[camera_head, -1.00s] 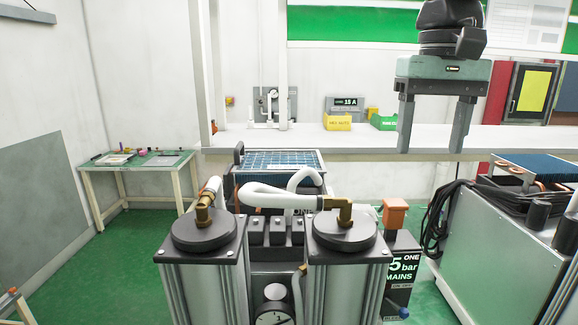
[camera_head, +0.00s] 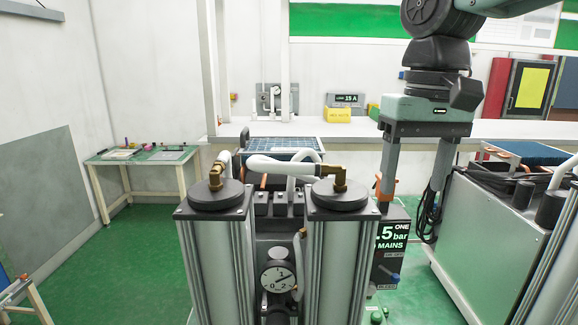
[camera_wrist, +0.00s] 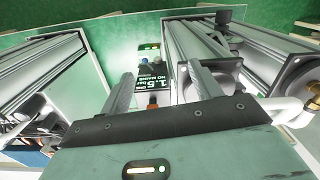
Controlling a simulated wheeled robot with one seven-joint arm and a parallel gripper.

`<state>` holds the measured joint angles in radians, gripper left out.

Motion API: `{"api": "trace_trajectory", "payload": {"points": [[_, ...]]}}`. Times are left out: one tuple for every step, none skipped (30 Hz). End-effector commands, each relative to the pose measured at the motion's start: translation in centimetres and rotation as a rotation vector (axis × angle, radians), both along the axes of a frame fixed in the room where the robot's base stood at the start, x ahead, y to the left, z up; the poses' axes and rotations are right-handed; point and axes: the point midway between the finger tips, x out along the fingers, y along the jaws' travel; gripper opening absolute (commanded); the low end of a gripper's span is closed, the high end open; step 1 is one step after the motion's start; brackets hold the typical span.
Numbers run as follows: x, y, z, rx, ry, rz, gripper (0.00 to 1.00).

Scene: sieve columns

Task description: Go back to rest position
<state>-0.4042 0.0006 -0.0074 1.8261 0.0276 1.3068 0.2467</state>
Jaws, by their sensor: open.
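My gripper (camera_head: 415,185) is at the right of the head view, pointing down, with its two fingers apart and nothing between them. It hangs beside the right sieve column (camera_head: 338,250), over the black box with a "bar MAINS" label (camera_head: 390,245). The left sieve column (camera_head: 215,260) stands next to it; both are grey with dark round caps. In the wrist view, the spread fingers (camera_wrist: 160,92) frame the labelled box (camera_wrist: 158,80), which lies beyond them.
A pressure gauge (camera_head: 277,279) sits between the columns, and a white hose (camera_head: 285,165) joins their tops. A metal cart (camera_head: 485,240) with cables stands at the right. A long white bench (camera_head: 340,135) runs behind. A small green-topped table (camera_head: 145,157) is at the left, with open green floor near it.

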Motion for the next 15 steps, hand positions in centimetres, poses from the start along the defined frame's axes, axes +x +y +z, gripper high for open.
{"api": "trace_trajectory", "payload": {"points": [[-0.7,0.5,-1.8,0.002,0.004,0.026,0.64],[-1.1,0.8,-2.7,0.006,0.004,0.041,0.64],[-1.6,1.2,-3.9,0.01,0.003,0.063,0.64],[-2.1,1.5,-4.9,0.012,0.003,0.081,0.64],[-2.6,1.9,-5.9,0.014,0.004,0.101,0.64],[-3.4,2.3,-7.4,0.019,0.004,0.127,0.64],[-4.0,2.6,-8.6,0.021,0.004,0.149,0.64],[-4.7,3.0,-10.0,0.022,0.004,0.174,0.64],[-5.9,3.4,-12.0,0.026,0.004,0.209,0.64],[-6.8,3.7,-13.7,0.029,0.003,0.238,0.64],[-7.9,3.9,-15.4,0.031,0.003,0.268,0.64],[-9.4,4.2,-17.7,0.033,0.001,0.31,0.64],[-10.5,4.3,-19.4,0.032,0.0,0.341,0.64],[-11.5,4.3,-20.8,0.032,-0.003,0.37,0.64],[-12.8,4.3,-22.6,0.033,-0.007,0.403,0.64]]}}
